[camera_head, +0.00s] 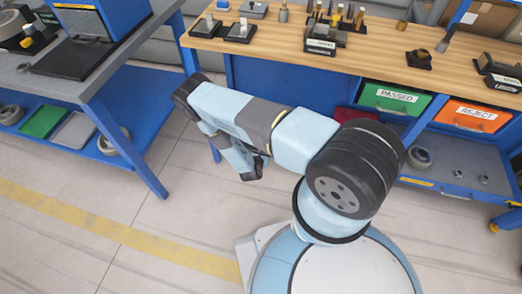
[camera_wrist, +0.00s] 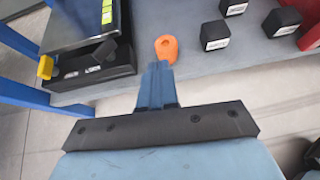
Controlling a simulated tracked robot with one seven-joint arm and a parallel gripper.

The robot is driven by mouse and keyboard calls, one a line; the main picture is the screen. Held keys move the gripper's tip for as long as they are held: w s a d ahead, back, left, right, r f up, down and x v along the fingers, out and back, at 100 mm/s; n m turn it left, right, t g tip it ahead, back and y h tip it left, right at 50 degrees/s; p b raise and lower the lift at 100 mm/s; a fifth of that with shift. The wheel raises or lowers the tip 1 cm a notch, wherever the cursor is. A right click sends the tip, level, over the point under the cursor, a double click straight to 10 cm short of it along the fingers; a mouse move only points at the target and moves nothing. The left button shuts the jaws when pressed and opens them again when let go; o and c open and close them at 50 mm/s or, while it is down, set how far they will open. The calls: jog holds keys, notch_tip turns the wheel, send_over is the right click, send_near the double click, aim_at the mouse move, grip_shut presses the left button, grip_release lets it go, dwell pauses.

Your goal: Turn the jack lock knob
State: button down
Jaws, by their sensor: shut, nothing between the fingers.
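No part that I can clearly identify as the jack lock knob shows in either view. In the head view my arm is folded, and the fingers cannot be made out.
In the wrist view several labelled black blocks (camera_wrist: 215,35) stand on the right. In the head view a wooden workbench (camera_head: 380,50) holds small fixtures, with a green PASSED bin (camera_head: 394,99) and orange REJECT bin (camera_head: 470,116) below. A grey-topped table (camera_head: 50,84) stands left. Open floor lies between.

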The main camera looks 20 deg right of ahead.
jog(key=c, duration=1.7)
grip_release()
jog(key=shift+s+r, duration=0.2)
jog(key=shift+s, duration=0.05)
jog(key=shift+c, duration=0.2)
jog(key=shift+o, duration=0.6)
jog(key=shift+w+d+r, duration=0.1)
jog(key=shift+d+r, duration=0.05)
jog(key=o, duration=0.5)
jog(key=w+d+r+m+g+h, duration=0.1)
jog(key=h, duration=0.1)
jog(key=w+d+r+m+g+h, duration=0.1)
jog(key=r+m+g, duration=0.1)
jog(key=shift+w+d+g+h, duration=0.2)
jog(key=shift+w+g+h, duration=0.1)
jog(key=shift+h, duration=0.1)
jog(key=w+a+r+m+g+y, duration=0.2)
jog(key=w+a+m+g+y, duration=0.1)
jog(key=w+a, duration=0.25)
jog(key=w+a+r+m+g+y, duration=0.3)
jog(key=w+a, duration=0.2)
jog(key=w, duration=0.2)
jog(key=x, duration=1.4)
jog(key=shift+w+a, duration=0.15)
jog(key=shift+a, duration=0.15)
grip_shut()
